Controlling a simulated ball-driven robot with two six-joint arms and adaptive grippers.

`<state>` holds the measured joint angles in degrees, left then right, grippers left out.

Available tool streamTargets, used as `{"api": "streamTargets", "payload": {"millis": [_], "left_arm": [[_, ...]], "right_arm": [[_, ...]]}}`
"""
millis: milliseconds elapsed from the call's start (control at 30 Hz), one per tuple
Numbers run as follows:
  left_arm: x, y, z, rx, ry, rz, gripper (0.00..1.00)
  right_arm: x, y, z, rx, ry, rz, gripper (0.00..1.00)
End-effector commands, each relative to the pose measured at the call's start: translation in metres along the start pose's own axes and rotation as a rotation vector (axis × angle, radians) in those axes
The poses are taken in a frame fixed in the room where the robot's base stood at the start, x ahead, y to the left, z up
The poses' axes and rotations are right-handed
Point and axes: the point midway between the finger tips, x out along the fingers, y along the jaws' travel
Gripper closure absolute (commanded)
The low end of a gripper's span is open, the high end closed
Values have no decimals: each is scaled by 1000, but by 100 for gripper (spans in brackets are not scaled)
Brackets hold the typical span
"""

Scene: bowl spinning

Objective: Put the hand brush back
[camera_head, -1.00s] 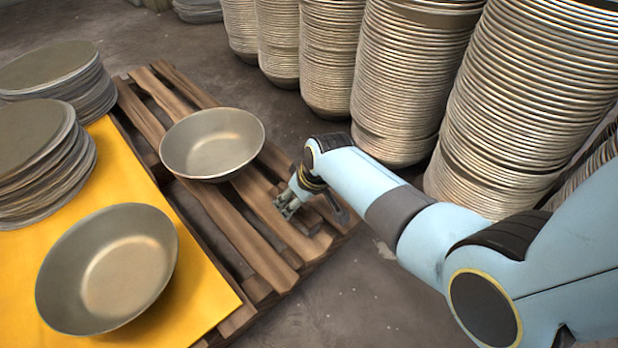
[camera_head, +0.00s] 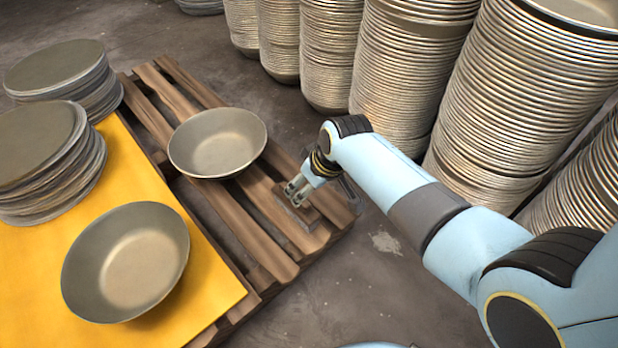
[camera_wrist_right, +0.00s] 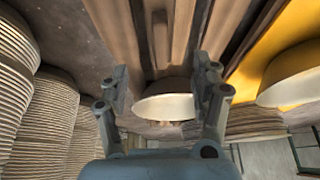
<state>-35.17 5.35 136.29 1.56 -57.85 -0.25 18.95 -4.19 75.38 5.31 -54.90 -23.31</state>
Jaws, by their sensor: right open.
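My right gripper (camera_head: 296,192) is open above the near right corner of the wooden pallet (camera_head: 262,238). Just below its fingertips lies a small brown block-like thing (camera_head: 303,216) on the slats. It may be the hand brush, but I cannot make it out for sure. In the right wrist view the two fingers of my right gripper (camera_wrist_right: 163,88) stand wide apart with nothing clamped between them. Pallet slats and a bowl (camera_wrist_right: 165,106) show beyond them. My left gripper is not in view.
A metal bowl (camera_head: 218,143) sits on the pallet, left of my right gripper. Another bowl (camera_head: 126,262) sits on the yellow sheet (camera_head: 225,290). Stacks of discs (camera_head: 45,150) stand at the left. Tall bowl stacks (camera_head: 410,80) line the back and right. Bare floor lies in front.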

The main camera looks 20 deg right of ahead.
Motion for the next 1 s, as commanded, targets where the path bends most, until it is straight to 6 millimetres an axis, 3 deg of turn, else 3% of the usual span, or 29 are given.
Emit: {"api": "streamTargets", "payload": {"millis": [333, 467, 567, 733, 900, 1000], "left_arm": [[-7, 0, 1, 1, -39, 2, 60], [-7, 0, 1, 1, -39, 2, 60], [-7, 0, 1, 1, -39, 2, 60], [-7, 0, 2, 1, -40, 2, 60], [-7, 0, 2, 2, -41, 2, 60], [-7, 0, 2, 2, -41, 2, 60]], "right_arm": [[-5, 0, 2, 1, -1, 0, 35], [-17, 2, 32, 29, -10, 20, 35], [-48, 4, 80, 78, -18, 54, 35], [-136, -4, 156, 164, -21, 114, 35], [-218, -18, 191, 220, -14, 138, 35], [-245, -24, 196, 236, -9, 142, 35]]}}
